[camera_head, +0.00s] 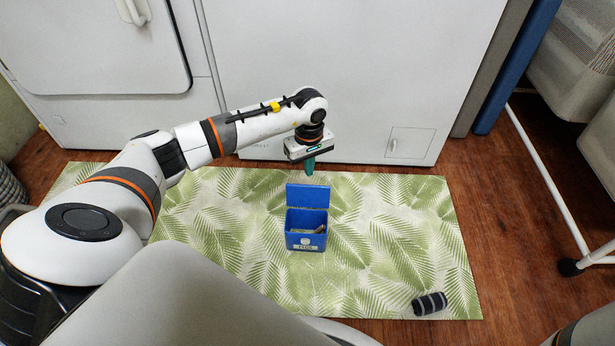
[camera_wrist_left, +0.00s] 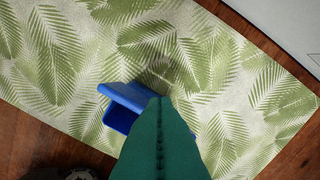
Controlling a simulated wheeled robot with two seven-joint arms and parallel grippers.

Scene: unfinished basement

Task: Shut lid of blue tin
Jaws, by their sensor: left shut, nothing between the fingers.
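The blue tin (camera_head: 306,241) stands on the leaf-patterned mat, with a pale label on its front and something small inside. Its blue lid (camera_head: 308,196) is open and stands up at the back edge. My left gripper (camera_head: 310,170) is shut and empty, with green fingers pointing down, just behind and above the lid, seemingly apart from it. In the left wrist view the green fingers (camera_wrist_left: 160,110) cover much of the tin, and the lid's edge (camera_wrist_left: 128,98) shows to their left. My right gripper is not in view.
The leaf-patterned mat (camera_head: 400,220) lies on a wooden floor. A dark striped roll (camera_head: 429,303) lies near its front right corner. White appliances (camera_head: 350,70) stand close behind the mat. A white rack leg (camera_head: 545,165) is at the right.

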